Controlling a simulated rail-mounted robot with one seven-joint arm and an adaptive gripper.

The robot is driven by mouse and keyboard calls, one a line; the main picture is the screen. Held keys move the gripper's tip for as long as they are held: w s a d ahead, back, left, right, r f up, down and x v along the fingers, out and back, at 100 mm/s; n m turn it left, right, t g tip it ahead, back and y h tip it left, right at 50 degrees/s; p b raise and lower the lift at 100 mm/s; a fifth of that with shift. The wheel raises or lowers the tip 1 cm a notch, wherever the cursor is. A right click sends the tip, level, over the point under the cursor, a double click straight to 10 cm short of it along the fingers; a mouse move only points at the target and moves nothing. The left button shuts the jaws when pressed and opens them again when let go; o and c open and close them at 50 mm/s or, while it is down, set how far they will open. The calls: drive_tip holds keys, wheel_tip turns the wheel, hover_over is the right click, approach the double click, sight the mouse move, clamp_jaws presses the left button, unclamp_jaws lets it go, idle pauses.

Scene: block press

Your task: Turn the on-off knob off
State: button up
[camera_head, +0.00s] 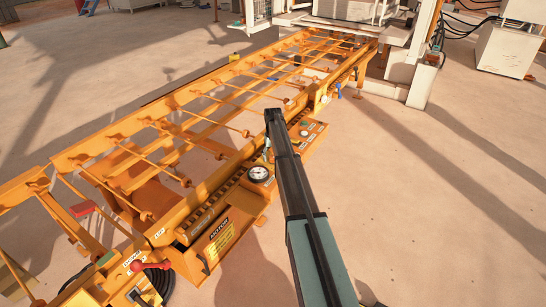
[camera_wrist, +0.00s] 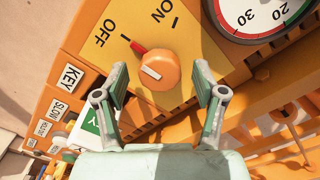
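The on-off knob (camera_wrist: 155,70) is a round orange knob on a yellow plate (camera_wrist: 200,55) in the wrist view. It has a white mark on its face, and a red pointer at its edge points up-left toward the tick beside the word OFF. The word ON and its tick are at the top. My gripper (camera_wrist: 162,76) is open, with its two green-grey fingers apart on the left and right of the knob, and nothing is held. Whether the fingertips reach around the knob is hard to tell. In the head view my arm hides the knob.
A round gauge (camera_wrist: 262,14) sits close to the right finger; it also shows in the head view (camera_head: 259,174). Labels including KEY (camera_wrist: 71,76) line the left side of the panel. The orange roller frame (camera_head: 190,110) stretches beyond; the floor at right is open.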

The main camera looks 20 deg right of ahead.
wheel_tip(320, 180, up, 12)
idle(0.7)
